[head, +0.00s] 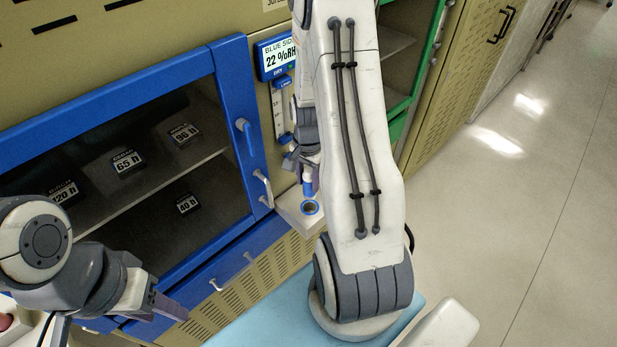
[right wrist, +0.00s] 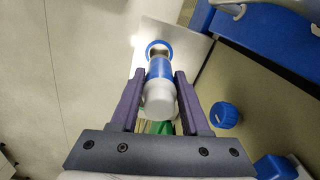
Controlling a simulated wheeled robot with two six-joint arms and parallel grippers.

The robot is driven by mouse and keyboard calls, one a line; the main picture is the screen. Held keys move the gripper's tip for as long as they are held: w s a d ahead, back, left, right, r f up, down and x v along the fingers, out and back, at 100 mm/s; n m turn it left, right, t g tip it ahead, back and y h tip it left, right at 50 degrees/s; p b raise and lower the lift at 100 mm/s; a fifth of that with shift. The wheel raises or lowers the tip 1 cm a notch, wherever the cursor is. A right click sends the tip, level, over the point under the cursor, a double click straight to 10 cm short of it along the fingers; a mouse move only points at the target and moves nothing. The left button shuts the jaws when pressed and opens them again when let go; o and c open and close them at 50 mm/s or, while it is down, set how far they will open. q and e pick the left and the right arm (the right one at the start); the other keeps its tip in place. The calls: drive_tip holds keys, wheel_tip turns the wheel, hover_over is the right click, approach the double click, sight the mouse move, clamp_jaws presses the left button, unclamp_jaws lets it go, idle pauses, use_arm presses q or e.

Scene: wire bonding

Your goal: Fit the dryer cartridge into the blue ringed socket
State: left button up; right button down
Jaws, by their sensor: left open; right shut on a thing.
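The dryer cartridge (right wrist: 159,70), white with a blue band, is between the purple fingers of my right gripper (right wrist: 158,88), which is shut on it. In the head view the cartridge (head: 308,187) hangs just above the blue ringed socket (head: 310,208), and a small gap shows between them. The socket is on a white ledge at the cabinet front. In the right wrist view the blue ring (right wrist: 158,46) shows just beyond the cartridge's far end, with part of its opening visible. My left gripper (head: 168,306) is open and empty at lower left.
A blue-framed glass door (head: 135,140) with a handle stands left of the socket. A humidity display (head: 277,58) reading 22 %RH is above it. A blue round cap (right wrist: 224,115) sits on the cabinet front. A green-framed compartment (head: 425,70) is to the right, with open floor beyond.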

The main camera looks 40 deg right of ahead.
sight(308, 191)
drive_tip(key=shift+f+b, duration=1.6)
drive_tip(key=shift+f, duration=0.8)
drive_tip(key=shift+p, duration=0.35)
drive_tip(key=shift+f+b, duration=2.05)
drive_tip(key=shift+f, duration=0.7)
drive_tip(key=shift+c, duration=1.5)
unclamp_jaws()
drive_tip(key=shift+s, duration=0.1)
drive_tip(key=shift+r, duration=0.1)
wheel_tip(308, 191, up, 10)
drive_tip(key=shift+r, duration=0.15)
